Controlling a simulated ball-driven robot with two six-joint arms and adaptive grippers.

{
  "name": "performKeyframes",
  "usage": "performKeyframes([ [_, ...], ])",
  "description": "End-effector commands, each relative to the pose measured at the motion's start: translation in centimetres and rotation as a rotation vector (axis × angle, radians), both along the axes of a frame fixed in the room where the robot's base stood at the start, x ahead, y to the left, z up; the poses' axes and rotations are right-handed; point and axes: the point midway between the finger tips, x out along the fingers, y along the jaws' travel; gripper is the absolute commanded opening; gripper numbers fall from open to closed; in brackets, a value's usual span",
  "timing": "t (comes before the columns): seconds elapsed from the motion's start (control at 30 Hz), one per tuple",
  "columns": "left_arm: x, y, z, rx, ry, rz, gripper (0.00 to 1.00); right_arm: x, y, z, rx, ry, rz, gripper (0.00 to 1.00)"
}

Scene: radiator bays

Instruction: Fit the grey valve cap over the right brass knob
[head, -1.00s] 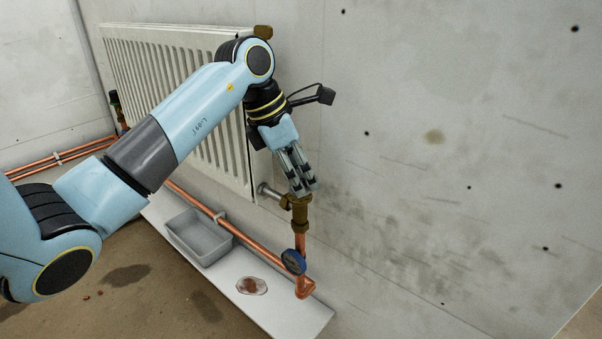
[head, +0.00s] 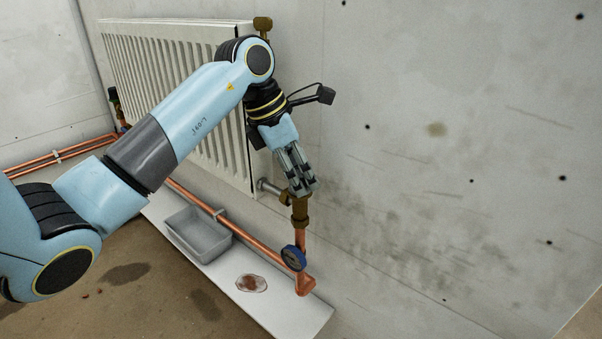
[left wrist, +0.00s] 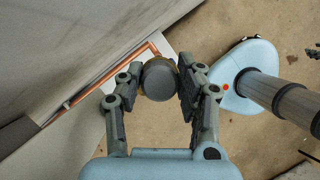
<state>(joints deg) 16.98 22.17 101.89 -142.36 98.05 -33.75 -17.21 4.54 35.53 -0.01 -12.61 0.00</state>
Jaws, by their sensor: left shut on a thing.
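My left gripper (head: 302,187) points down at the top of the right brass valve (head: 300,212), beside the radiator's lower right corner. In the left wrist view its two fingers (left wrist: 156,85) are closed on the sides of the round grey valve cap (left wrist: 159,80). A little brass colour shows at the cap's edge, so the cap is in line with the brass knob below. The fingers hide the cap and the knob's top in the head view. I cannot tell whether the cap sits fully over the knob. My right gripper is not in view.
The white radiator (head: 170,90) hangs on the concrete wall. The right wall is bare.

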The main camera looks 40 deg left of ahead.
Motion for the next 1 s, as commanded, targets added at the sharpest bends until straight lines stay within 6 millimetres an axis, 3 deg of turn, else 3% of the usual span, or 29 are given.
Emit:
performKeyframes([
  [0.27,0.02,0.01,0.06,0.001,-0.001,0.000,0.23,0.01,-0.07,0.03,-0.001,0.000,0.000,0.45],
  [0.3,0.02,0.01,0.06,0.001,-0.001,0.000,0.40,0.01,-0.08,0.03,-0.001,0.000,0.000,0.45],
  [0.47,0.02,0.01,0.04,0.000,0.000,0.000,0.60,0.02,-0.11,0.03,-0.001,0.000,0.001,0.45],
  [0.67,0.01,0.01,0.04,0.000,0.000,0.000,0.63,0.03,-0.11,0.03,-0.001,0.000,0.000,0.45],
  [0.83,0.01,0.00,0.04,0.000,0.000,0.000,0.84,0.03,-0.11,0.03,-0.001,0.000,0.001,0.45],
  [1.0,0.01,0.00,0.04,0.000,0.000,0.000,0.86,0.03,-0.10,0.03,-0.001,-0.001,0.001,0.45],
])
